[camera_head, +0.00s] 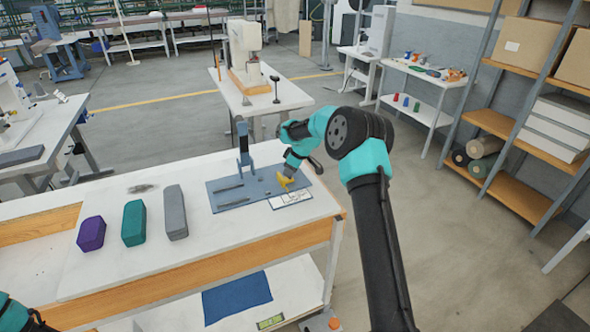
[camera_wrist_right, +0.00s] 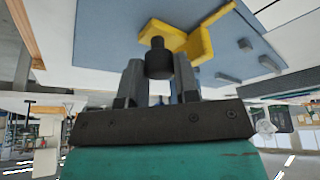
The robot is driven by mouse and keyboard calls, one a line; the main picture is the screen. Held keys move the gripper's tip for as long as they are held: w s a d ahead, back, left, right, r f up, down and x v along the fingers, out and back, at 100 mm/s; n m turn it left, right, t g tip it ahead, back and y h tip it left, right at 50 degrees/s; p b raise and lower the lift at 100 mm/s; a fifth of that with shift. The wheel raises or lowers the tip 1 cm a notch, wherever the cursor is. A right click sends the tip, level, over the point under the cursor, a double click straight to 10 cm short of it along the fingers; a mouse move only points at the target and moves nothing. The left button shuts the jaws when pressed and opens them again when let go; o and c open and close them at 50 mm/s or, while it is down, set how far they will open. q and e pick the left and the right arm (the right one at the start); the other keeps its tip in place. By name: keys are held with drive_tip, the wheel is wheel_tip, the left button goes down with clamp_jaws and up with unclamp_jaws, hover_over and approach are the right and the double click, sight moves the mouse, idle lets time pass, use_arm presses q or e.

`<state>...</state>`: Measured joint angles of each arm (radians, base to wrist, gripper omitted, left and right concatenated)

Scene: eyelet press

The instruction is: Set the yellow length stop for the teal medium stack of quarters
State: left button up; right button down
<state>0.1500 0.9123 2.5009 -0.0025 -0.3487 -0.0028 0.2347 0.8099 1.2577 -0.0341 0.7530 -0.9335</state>
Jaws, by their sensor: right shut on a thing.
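The yellow length stop (camera_head: 284,183) stands on the right part of the blue press plate (camera_head: 224,199). In the right wrist view the yellow stop (camera_wrist_right: 199,42) has a dark knob (camera_wrist_right: 159,60) at its near side. My right gripper (camera_wrist_right: 158,77) is shut on the dark knob, its fingers on both sides of it. In the head view my right gripper (camera_head: 289,172) reaches down to the stop from the right. The teal medium stack (camera_head: 134,223) lies on the table between the purple stack (camera_head: 91,234) and the grey stack (camera_head: 176,212). My left gripper is out of view.
The blue-grey eyelet press (camera_head: 243,148) rises at the back of the plate. A white printed card (camera_head: 291,200) lies at the plate's front right. A dark flat item (camera_head: 141,188) lies behind the stacks. The white table top (camera_head: 212,239) is clear in front of the plate.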

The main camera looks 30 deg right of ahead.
drive_tip(key=shift+a, duration=0.55)
drive_tip(key=c, duration=1.1)
unclamp_jaws()
drive_tip(key=shift+c, duration=0.2)
drive_tip(key=shift+d, duration=0.1)
drive_tip(key=v, duration=1.7)
drive_tip(key=shift+r, duration=0.15)
drive_tip(key=shift+s, duration=0.15)
